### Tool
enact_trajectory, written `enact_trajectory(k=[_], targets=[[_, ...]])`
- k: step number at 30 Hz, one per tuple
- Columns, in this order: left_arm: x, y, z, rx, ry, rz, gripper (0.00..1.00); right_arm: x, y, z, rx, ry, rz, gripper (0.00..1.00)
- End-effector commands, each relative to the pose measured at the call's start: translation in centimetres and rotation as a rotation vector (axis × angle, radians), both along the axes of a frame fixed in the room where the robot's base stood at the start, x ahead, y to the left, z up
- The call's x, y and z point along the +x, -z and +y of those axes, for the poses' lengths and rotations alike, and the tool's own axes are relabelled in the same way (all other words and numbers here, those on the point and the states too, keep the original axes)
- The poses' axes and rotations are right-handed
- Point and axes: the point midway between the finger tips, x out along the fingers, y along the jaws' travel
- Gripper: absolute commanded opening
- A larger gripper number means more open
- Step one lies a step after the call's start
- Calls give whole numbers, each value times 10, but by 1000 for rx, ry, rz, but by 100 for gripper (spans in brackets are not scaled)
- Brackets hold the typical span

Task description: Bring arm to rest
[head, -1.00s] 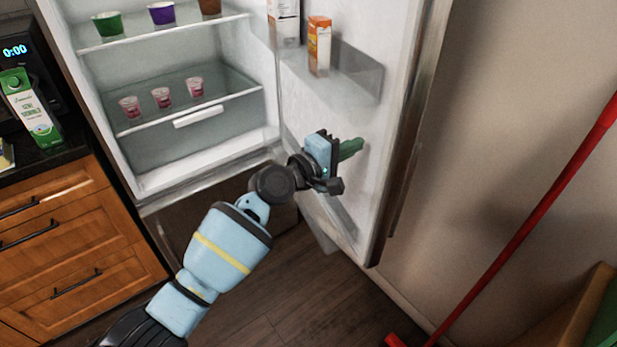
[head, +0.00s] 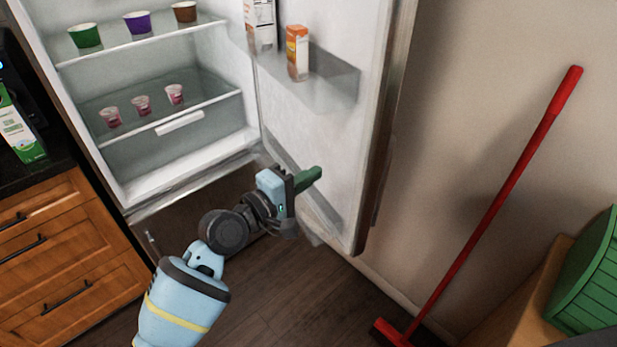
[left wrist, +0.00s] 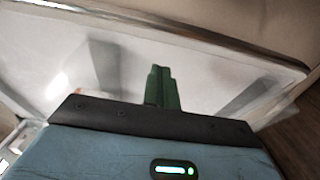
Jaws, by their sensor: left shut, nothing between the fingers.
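My left arm comes in from the lower left of the head view. Its left gripper (head: 308,178) has green fingers pressed together with nothing held between them. It is in front of the inner face of the open fridge door (head: 300,130), near its lower part; whether it touches the door I cannot tell. In the left wrist view the shut green fingers (left wrist: 160,88) point toward the white door panel (left wrist: 215,85). My right gripper is not in view.
The open fridge (head: 150,75) holds several cups on its shelves. Cartons (head: 297,52) stand in the door rack. Wooden drawers (head: 60,250) are at left with a green-white carton (head: 18,128) above. A red broom (head: 490,205) leans on the right wall, near a green box (head: 590,275).

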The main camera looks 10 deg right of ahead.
Motion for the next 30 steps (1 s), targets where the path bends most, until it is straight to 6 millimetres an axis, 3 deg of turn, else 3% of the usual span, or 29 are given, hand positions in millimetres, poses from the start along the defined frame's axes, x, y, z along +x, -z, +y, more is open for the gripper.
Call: enact_trajectory(k=[12,16,20,23,30], targets=[[-5,1,3,0,-1,1,0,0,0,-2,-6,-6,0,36],[-8,17,9,25,-25,-6,0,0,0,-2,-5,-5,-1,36],[-21,61,31,113,-92,-31,0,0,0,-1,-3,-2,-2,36],[-39,107,55,224,-158,-62,0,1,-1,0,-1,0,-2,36],[-105,207,119,563,-259,-130,0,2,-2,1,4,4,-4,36]])
